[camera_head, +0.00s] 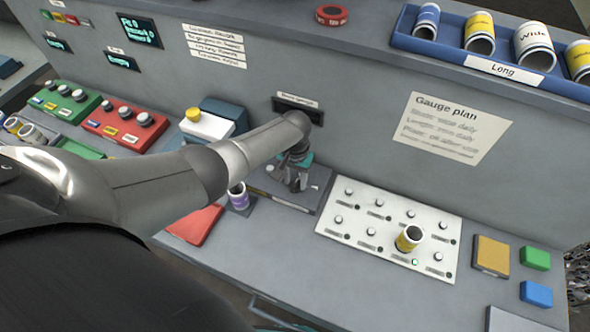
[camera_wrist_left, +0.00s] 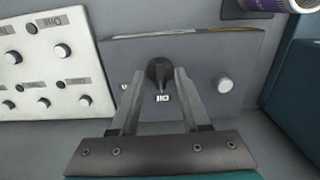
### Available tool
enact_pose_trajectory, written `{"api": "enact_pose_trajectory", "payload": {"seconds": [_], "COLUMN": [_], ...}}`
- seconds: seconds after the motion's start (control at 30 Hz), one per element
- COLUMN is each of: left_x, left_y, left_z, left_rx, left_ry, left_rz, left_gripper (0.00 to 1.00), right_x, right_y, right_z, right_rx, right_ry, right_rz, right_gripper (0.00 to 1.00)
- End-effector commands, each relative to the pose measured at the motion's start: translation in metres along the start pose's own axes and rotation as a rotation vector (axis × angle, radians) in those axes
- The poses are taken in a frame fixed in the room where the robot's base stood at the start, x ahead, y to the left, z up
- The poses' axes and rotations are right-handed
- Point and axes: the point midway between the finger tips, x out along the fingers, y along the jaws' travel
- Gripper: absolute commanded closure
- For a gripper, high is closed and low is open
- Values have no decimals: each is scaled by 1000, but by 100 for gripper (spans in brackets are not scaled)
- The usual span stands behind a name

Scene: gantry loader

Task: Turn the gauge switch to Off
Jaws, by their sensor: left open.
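The gauge switch is a black knob (camera_wrist_left: 159,71) on a grey sloped box (camera_wrist_left: 228,50). A label that reads upside down, apparently Off (camera_wrist_left: 161,98), lies just below the knob in the left wrist view, and the knob's narrow part points towards it. Another label left of the knob is mostly hidden by a finger. My left gripper (camera_wrist_left: 159,78) is open, with one finger on each side of the knob; contact is not clear. In the head view my left gripper (camera_head: 295,180) is over the box (camera_head: 282,191) and hides the knob. My right gripper is not in view.
A white round button (camera_wrist_left: 225,85) is on the same box. A white panel (camera_head: 335,221) with several small knobs and a yellow-banded cup (camera_head: 408,238) is to the right. A purple cup (camera_head: 238,195) stands close on the left. The wall rises behind.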

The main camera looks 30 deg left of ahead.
Motion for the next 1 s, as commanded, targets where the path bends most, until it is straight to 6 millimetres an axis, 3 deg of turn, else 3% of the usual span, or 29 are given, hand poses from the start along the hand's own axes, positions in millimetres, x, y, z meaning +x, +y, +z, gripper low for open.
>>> {"api": "enact_pose_trajectory", "payload": {"seconds": [0.5, 1.0], "left_x": [-76, -144], "left_y": [0, 0], "left_z": [-1, -1], "left_rx": [1, 0], "left_ry": [4, 3], "left_rz": [0, 1], "left_gripper": [54, 54], "right_x": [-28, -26], "right_y": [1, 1], "right_z": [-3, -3], "right_rx": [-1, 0], "right_ry": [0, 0], "right_rz": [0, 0], "right_gripper": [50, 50]}}
